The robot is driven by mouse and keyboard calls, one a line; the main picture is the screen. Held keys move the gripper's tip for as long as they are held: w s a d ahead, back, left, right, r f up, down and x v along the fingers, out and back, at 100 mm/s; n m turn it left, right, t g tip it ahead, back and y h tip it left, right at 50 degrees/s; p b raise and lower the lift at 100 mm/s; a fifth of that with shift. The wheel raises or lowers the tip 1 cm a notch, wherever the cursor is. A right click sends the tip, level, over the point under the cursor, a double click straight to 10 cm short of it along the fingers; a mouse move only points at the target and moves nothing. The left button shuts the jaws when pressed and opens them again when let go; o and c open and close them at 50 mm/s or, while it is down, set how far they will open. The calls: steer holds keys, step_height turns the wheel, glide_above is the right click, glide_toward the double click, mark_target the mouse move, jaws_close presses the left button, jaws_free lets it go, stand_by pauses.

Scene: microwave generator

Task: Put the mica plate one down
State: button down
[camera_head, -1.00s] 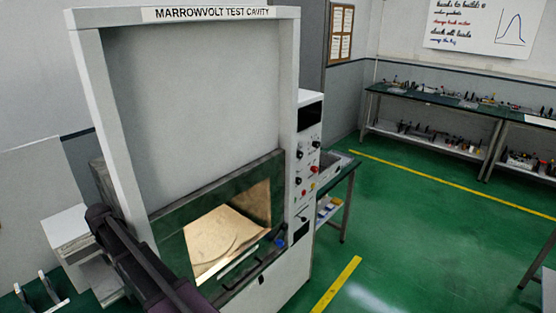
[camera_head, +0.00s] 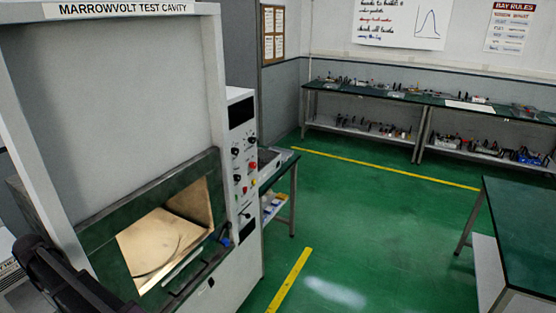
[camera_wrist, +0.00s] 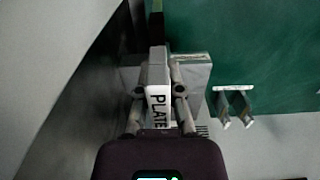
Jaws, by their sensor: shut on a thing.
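My gripper (camera_wrist: 158,88) is shut on the mica plate one (camera_wrist: 158,105), a narrow piece with a white label reading "PLATE" in the wrist view. The rest of the label is hidden, so its number cannot be read. The plate is seen nearly edge-on. In the head view my arm crosses the lower left, and the gripper and held plate are not in view there. The test cavity (camera_head: 118,11) stands at left, with a lit, tan-floored chamber (camera_head: 160,243) showing through its opening.
A control panel (camera_head: 243,160) with knobs is on the cavity's right side. In the wrist view, a green surface (camera_wrist: 270,45) and a pair of metal prongs (camera_wrist: 234,105) lie right of the gripper. A green-topped bench (camera_head: 525,225) stands at right. The green floor between is open.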

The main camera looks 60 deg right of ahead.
steer(key=shift+s+f+b, duration=0.2)
steer(key=shift+f+b, duration=0.45)
steer(key=shift+f, duration=0.05)
steer(key=shift+s+f+b, duration=0.15)
steer(key=shift+f+b, duration=0.45)
steer(key=shift+f, duration=0.1)
step_height(320, 180, down, 8)
steer(key=b, duration=0.7)
steer(key=shift+s+r+b, duration=0.15)
steer(key=shift+b, duration=0.2)
